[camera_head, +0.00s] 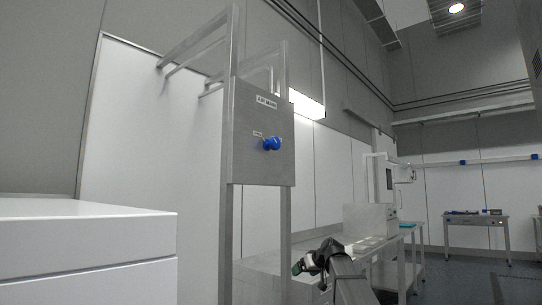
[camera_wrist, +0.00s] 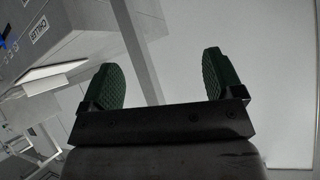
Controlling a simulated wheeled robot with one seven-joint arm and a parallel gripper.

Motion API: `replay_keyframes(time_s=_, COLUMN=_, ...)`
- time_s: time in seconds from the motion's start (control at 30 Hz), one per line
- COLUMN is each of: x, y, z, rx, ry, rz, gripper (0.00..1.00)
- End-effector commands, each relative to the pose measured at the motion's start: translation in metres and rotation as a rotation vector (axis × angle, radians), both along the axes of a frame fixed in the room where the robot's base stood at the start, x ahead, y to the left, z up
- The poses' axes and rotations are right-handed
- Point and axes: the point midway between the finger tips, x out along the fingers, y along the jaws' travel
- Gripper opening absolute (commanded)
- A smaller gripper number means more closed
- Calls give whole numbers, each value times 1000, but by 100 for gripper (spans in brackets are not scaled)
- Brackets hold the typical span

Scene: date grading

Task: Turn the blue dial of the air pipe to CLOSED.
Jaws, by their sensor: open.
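The blue dial (camera_head: 271,144) sits on a grey metal panel (camera_head: 262,165) on an upright frame in the head view. A label reading "AIR MAIN" (camera_head: 267,102) is above it. A small label is at the dial's left, too small to read surely. My gripper (camera_head: 297,268) is low in the head view, below and right of the panel and well apart from the dial. In the wrist view my gripper (camera_wrist: 163,78) has its two green pads wide apart with nothing between them.
A white cabinet (camera_head: 85,245) fills the lower left. A metal bench (camera_head: 375,250) with a light box (camera_head: 368,218) runs behind my arm. Another table (camera_head: 476,224) stands at the far right. The wrist view shows a sign reading "CHILLER" (camera_wrist: 39,28), sideways.

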Motion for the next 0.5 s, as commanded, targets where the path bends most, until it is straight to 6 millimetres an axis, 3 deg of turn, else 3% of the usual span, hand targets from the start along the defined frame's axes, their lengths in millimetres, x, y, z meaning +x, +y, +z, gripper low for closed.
replay_keyframes(time_s=0.03, x=11, y=4, z=35, rx=13, ry=-47, rz=20, gripper=86)
replay_keyframes(time_s=0.2, x=23, y=17, z=138, rx=54, ry=-198, rz=90, gripper=86)
replay_keyframes(time_s=0.5, x=14, y=38, z=329, rx=114, ry=-474, rz=207, gripper=86)
